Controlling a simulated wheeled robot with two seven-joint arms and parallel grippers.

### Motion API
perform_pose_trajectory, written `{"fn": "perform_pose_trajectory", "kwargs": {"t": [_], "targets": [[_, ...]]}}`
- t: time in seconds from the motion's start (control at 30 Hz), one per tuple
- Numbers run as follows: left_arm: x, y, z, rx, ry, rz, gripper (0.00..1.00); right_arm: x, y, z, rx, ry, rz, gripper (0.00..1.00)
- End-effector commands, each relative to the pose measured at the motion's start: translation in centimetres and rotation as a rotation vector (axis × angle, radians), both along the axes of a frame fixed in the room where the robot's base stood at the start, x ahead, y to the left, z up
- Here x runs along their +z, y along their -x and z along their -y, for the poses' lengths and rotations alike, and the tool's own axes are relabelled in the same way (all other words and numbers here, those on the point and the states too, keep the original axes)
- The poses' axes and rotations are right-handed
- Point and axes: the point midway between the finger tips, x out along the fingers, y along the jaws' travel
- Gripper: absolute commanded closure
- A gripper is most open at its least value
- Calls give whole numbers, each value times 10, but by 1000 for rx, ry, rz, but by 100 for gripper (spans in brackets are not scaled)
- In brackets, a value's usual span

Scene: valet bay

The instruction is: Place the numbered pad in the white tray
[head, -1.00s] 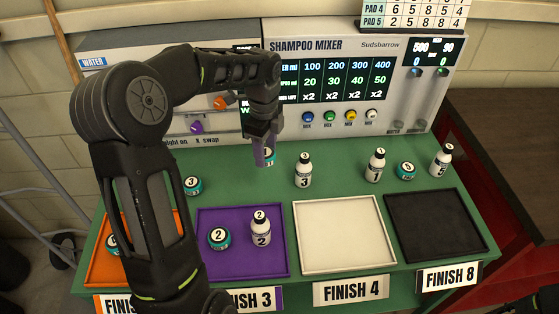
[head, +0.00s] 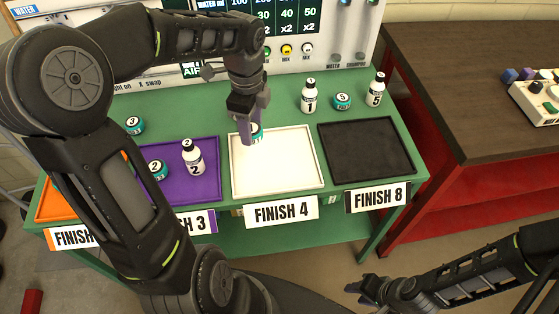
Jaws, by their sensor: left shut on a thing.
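The white tray (head: 300,165) stands on the green table behind the FINISH 4 sign, and its middle is bare. My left gripper (head: 251,128) points down over the tray's back left corner. It is shut on a small teal pad with a white top (head: 257,130). The fingers partly cover the pad, so its number is not clear. Whether the pad touches the tray is hard to tell. My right gripper (head: 364,290) is low at the bottom right, away from the table; its jaws are too small to read.
Left of the white tray is a purple tray (head: 209,150) with a pad 2 (head: 157,170) and a bottle 2 (head: 193,157). Right of it is an empty black tray (head: 365,150). Bottle 1 (head: 309,96), pad 5 (head: 342,102) and bottle 5 (head: 375,90) stand behind.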

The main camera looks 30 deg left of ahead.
Motion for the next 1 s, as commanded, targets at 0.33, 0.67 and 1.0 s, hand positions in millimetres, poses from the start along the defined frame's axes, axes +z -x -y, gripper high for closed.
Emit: {"fn": "perform_pose_trajectory", "kwargs": {"t": [0.33,0.67,1.0], "targets": [[-27,1,0,0,1,-5,89,2,0,0,-1,1,-1,64],[-63,0,0,-1,-1,0,89,3,0,1,-2,2,-2,64],[-74,1,1,-1,2,-3,89,3,1,1,-2,2,-2,64]]}}
